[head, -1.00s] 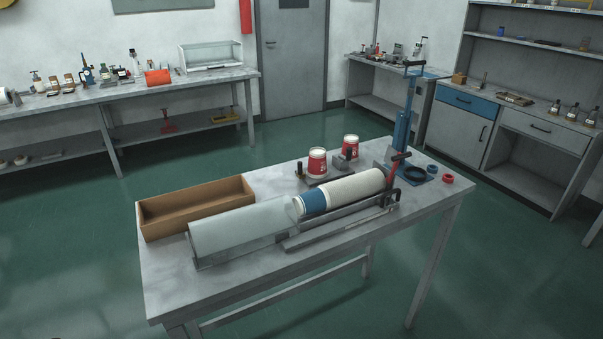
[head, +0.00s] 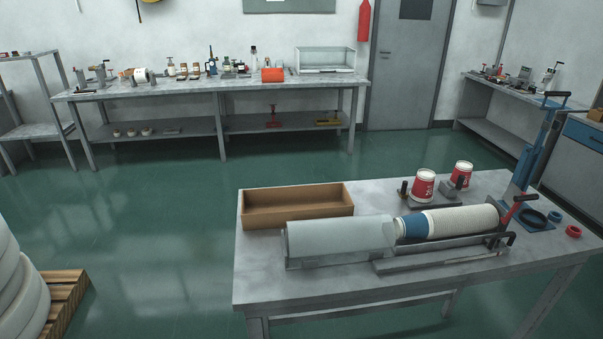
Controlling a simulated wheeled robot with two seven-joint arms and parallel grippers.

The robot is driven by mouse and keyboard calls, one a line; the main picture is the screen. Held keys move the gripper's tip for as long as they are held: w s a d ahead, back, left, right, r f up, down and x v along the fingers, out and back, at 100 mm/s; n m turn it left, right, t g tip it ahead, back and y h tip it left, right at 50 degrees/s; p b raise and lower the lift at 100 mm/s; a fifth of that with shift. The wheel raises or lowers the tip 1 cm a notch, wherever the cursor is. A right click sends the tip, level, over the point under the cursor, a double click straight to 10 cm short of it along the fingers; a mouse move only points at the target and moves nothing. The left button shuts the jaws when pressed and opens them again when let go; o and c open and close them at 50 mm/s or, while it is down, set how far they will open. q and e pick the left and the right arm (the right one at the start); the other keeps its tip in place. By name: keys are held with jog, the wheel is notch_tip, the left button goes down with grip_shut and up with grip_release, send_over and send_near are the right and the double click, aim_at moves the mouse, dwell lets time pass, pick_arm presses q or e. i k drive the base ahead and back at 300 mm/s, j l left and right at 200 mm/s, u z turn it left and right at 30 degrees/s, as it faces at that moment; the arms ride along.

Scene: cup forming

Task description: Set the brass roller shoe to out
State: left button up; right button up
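I cannot make out a brass roller shoe for certain in the head view. On the near table (head: 262,268) lies a grey half-round cover (head: 335,238) beside a stack of cups with a blue end (head: 413,225) and a white ribbed body (head: 465,219). On the far bench, small devices (head: 102,74) and a white roll with orange-brown parts (head: 141,75) are too small to read in detail. Neither of my grippers is in view.
A pallet with white rolls (head: 62,304) stands at left. Green floor (head: 160,220) between is clear.

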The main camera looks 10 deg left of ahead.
aim_at(402, 194)
jog(key=i+l+u, duration=0.1)
jog(key=l+u, duration=1.1)
jog(key=k+l+u, duration=0.1)
jog(key=l+u, duration=0.3)
